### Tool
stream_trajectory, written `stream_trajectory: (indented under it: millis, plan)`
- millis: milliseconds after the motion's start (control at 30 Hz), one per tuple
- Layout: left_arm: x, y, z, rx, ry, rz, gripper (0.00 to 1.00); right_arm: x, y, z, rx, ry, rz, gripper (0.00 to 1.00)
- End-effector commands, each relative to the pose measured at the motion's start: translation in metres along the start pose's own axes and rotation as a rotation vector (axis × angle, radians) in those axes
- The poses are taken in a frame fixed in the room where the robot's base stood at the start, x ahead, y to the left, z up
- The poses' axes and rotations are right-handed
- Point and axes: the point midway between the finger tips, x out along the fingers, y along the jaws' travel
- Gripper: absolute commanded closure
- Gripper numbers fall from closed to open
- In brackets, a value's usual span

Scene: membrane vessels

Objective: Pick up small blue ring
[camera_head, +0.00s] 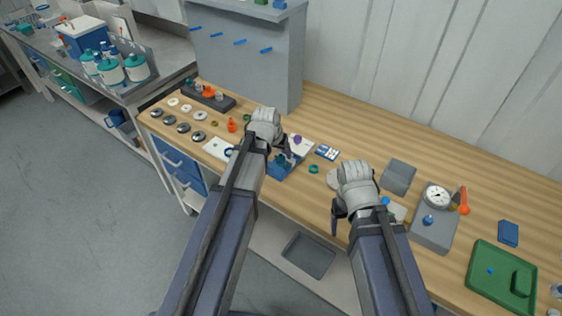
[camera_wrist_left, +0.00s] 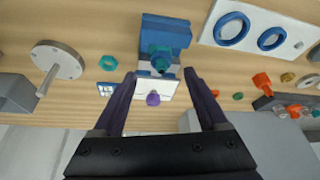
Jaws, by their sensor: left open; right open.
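A white card (camera_wrist_left: 258,27) in the left wrist view bears two blue rings. The small blue ring (camera_wrist_left: 272,38) lies beside the larger blue ring (camera_wrist_left: 232,29), right of my left gripper (camera_wrist_left: 160,73). In the head view the card (camera_head: 214,147) lies left of my left arm, with blue ring material (camera_head: 229,152) partly covered by the arm. My left gripper (camera_head: 283,148) is open and empty above the blue block, apart from both rings. My right gripper (camera_head: 350,208) is open near the table's front edge, far from the card.
A blue block (camera_wrist_left: 165,35) with a teal part (camera_wrist_left: 160,58) stands ahead of my left fingers. A purple knob (camera_wrist_left: 153,98) sits on a white plate between them. A grey disc with a rod (camera_wrist_left: 57,60) is at left. A dial gauge (camera_head: 437,197) stands right of my right gripper.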

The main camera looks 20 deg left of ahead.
Motion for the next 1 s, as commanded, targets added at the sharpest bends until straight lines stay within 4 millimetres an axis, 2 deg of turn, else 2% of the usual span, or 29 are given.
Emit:
stream_trajectory:
  millis: [400, 700, 1000]
  plan:
    - [0.049, -0.002, 0.003, 0.0, 0.0, 0.0, 0.24, 0.046, -0.004, -0.003, 0.0, 0.0, 0.0, 0.27]
    - [0.049, -0.001, 0.002, 0.0, 0.0, 0.0, 0.24, 0.046, -0.004, -0.003, 0.0, 0.0, 0.0, 0.27]
    - [0.049, -0.001, 0.002, 0.0, 0.0, 0.0, 0.57, 0.046, -0.004, -0.003, 0.0, 0.0, 0.0, 0.27]
